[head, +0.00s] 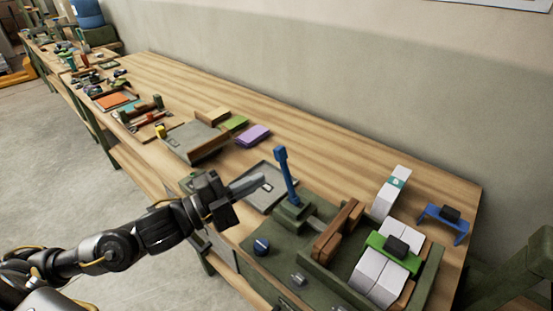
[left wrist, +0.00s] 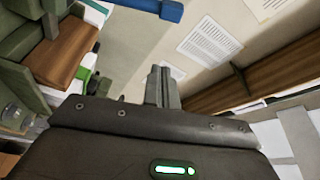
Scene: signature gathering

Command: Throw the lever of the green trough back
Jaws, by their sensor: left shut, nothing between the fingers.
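The dark green trough (head: 325,273) stands at the front right of the bench and holds white paper blocks (head: 378,277) under a green clamp (head: 376,241). Its blue lever (head: 286,172) rises from a green base at the trough's left end, nearly upright and leaning slightly left. The lever also shows at the top of the left wrist view (left wrist: 150,7). My left gripper (head: 262,178) is shut and empty, just left of the lever, with its fingertips pointing toward it. A small gap appears between them, though contact is hard to judge. My right gripper is not in view.
Brown wooden blocks (head: 338,231) sit in the trough beside the lever base. A white stack (head: 391,192) and a blue clamp (head: 443,222) stand behind. A grey tray (head: 264,199) lies behind my gripper. Bench top along the wall is clear.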

